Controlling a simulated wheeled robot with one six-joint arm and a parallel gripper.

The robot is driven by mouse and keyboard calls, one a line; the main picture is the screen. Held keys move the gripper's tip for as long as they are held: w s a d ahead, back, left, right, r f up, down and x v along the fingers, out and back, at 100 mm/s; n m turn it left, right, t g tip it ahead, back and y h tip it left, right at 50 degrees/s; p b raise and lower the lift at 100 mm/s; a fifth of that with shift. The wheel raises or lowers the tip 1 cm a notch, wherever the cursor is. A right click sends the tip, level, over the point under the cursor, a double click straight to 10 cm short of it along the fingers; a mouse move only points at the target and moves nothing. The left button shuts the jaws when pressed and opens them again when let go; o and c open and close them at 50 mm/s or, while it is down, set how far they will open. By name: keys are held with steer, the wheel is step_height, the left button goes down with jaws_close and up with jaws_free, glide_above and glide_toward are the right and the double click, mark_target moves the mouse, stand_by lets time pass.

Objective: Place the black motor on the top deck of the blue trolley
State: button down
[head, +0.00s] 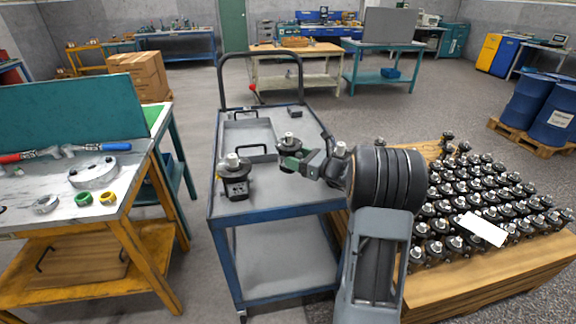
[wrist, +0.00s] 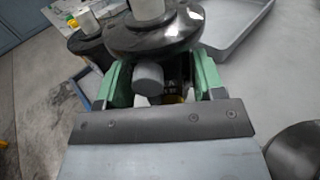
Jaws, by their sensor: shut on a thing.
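The blue trolley (head: 262,203) stands in the middle of the head view, with a grey top deck. My gripper (head: 297,163) is over the right part of that deck, shut on a black motor (head: 289,146) with a light shaft on top. In the wrist view the green fingers of my gripper (wrist: 160,85) sit on both sides of the held black motor (wrist: 155,38). Its underside is hidden, so I cannot tell whether it touches the deck. Another black motor (head: 235,178) stands upright on the deck to the left; it also shows in the wrist view (wrist: 88,40).
A grey tray (head: 250,137) with black handles lies on the deck behind the motors. A small dark block (head: 295,113) lies at the far right. A wooden pallet (head: 480,282) with many motors stands right. A workbench (head: 70,187) stands left.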

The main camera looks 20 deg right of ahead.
steer(key=shift+w+d, duration=0.1)
steer(key=shift+d, duration=0.2)
steer(key=shift+f+b, duration=2.55)
steer(key=shift+f, duration=0.65)
steer(key=shift+f+b, duration=0.35)
steer(key=shift+f, duration=0.2)
